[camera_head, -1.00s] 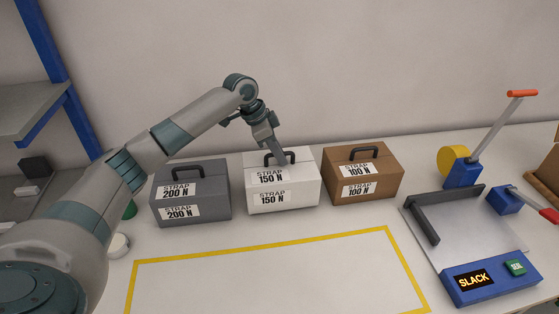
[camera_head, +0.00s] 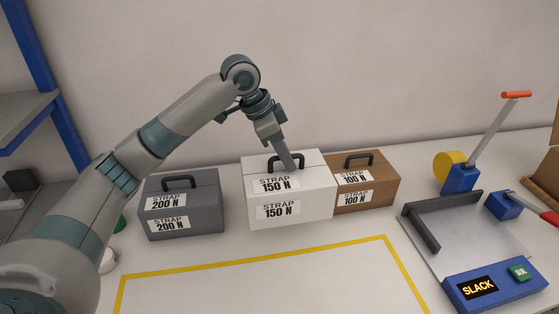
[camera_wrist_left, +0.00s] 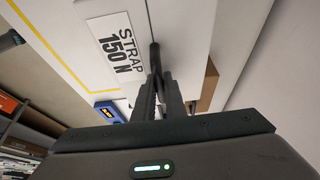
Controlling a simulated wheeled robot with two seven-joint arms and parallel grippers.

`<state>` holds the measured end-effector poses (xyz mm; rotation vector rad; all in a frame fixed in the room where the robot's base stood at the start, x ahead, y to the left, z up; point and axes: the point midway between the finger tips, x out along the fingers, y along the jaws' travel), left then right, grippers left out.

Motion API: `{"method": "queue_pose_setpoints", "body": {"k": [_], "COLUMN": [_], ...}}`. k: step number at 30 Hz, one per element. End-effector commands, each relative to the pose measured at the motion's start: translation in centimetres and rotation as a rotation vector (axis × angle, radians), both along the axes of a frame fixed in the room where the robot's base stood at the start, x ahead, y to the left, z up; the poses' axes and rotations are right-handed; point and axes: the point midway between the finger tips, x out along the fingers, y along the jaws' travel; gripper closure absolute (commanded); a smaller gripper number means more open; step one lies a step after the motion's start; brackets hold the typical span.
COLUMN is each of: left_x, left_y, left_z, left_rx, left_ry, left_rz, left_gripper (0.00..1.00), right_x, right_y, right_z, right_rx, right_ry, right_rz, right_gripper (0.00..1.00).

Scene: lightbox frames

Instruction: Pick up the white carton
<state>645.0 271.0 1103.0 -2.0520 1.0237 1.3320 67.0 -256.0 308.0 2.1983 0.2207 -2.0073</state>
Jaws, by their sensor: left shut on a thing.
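The white carton (camera_head: 291,209), labelled "STRAP 150 N" on its top and front, has a black handle on top. My left gripper (camera_head: 291,168) is shut on that handle. The carton looks raised above the table and partly covers the brown carton. In the left wrist view the fingers (camera_wrist_left: 160,92) close on the handle, with the carton's labelled top (camera_wrist_left: 118,30) beside them. My right gripper is not in view.
A grey "200 N" carton (camera_head: 181,207) stands to the left and a brown "100 N" carton (camera_head: 366,187) to the right. A yellow-outlined area (camera_head: 265,285) in front is clear. A device reading "SLACK" (camera_head: 478,287) with levers stands at the right.

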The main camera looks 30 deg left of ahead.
Motion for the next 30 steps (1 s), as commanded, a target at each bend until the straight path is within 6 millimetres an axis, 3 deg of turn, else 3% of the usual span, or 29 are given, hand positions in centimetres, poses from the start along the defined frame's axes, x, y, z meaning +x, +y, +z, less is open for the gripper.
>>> {"method": "queue_pose_setpoints", "body": {"k": [9,30], "left_x": [-1.5,-1.7], "left_y": [-1.9,-2.0], "left_z": [1.7,1.9], "left_rx": [-0.003,-0.002], "left_ry": [-0.006,-0.006], "left_rz": [-0.001,0.0], "left_gripper": [1.0,1.0], "right_x": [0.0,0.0], "right_y": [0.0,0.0], "right_z": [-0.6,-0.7], "right_rx": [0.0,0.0], "right_ry": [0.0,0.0], "right_rz": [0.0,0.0], "right_gripper": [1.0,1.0]}}
